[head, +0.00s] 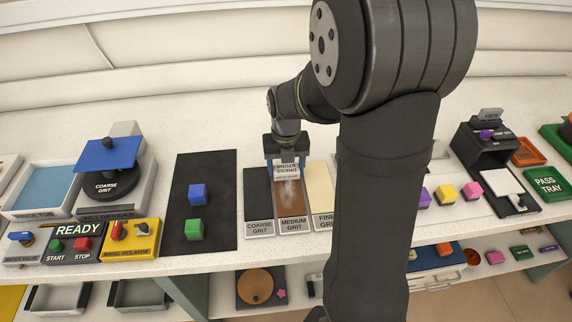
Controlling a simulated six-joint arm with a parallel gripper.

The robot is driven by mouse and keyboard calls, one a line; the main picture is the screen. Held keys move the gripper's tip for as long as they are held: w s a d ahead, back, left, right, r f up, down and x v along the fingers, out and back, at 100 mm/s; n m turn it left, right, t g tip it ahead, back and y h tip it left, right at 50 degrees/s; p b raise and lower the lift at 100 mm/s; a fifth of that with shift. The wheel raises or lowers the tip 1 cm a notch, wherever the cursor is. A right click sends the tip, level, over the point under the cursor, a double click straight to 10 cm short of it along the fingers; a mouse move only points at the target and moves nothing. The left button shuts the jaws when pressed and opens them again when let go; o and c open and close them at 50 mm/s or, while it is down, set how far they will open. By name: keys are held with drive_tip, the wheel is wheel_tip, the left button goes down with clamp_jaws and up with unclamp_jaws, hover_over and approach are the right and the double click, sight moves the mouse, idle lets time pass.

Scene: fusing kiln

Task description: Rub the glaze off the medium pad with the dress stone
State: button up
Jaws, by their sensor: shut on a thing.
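The medium pad (293,210) is a brown strip labelled MEDIUM GRIT, between a dark coarse pad (258,205) and a cream fine pad (320,190). My gripper (288,165) is shut on the dress stone (293,172), a pale block with a lettered label. The stone is over the far part of the medium pad. I cannot tell whether it touches the surface. My arm hides part of the fine pad's right side.
A black mat (214,225) left of the pads carries a blue cube (198,194) and a green cube (194,230). A coarse grit grinder (110,185) and READY panel (78,230) stand further left. Purple, yellow and pink pieces (446,194) and a black device (485,150) are right.

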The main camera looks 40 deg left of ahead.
sight(291, 203)
drive_tip(key=shift+s+d, duration=3.4)
drive_tip(key=shift+w+a, duration=3.7)
drive_tip(key=shift+w, duration=0.05)
drive_tip(key=shift+s+d, duration=3.75)
drive_tip(key=shift+f, duration=0.1)
wheel_tip(291, 203, up, 7)
drive_tip(key=shift+a, duration=0.1)
